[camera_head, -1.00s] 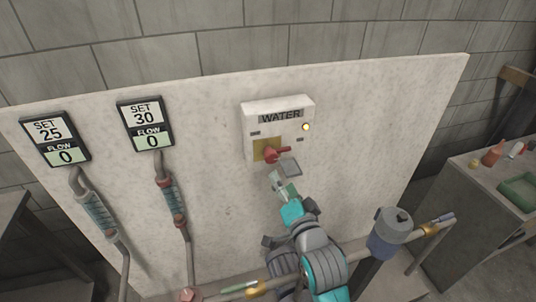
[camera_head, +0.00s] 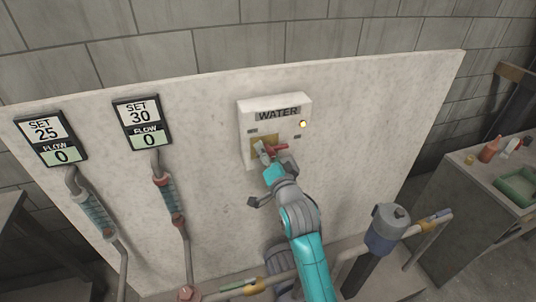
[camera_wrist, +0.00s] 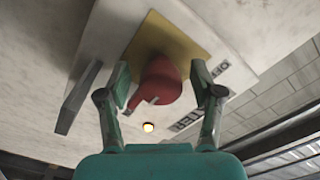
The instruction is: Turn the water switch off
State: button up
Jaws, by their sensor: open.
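The water switch is a white box (camera_head: 250,113) labelled WATER on the pale panel, with a yellow plate and a red knob (camera_head: 281,148). A lit lamp (camera_head: 303,124) shows on the box's right side. My gripper (camera_head: 267,150) is at the knob and partly hides it and the plate. In the wrist view, my gripper (camera_wrist: 160,88) is open, with one finger on each side of the red knob (camera_wrist: 158,80). A gap shows at the left finger; I cannot tell whether the right finger touches. The yellow plate (camera_wrist: 160,32) lies behind the knob.
Two displays, SET 25 (camera_head: 50,141) and SET 30 (camera_head: 143,123), both read flow 0. Pipes run below them and along the panel's foot. A grey-blue canister (camera_head: 387,230) stands at lower right. A side bench (camera_head: 470,175) holds a green tray (camera_head: 518,187).

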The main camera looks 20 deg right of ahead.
jog(key=c, duration=1.2)
jog(key=shift+o, duration=0.2)
jog(key=n, duration=0.4)
jog(key=shift+n, duration=0.4)
jog(key=n, duration=0.4)
jog(key=shift+n, duration=0.3)
jog(key=n, duration=0.4)
jog(key=shift+d, duration=0.1)
jog(key=shift+n, duration=2.2)
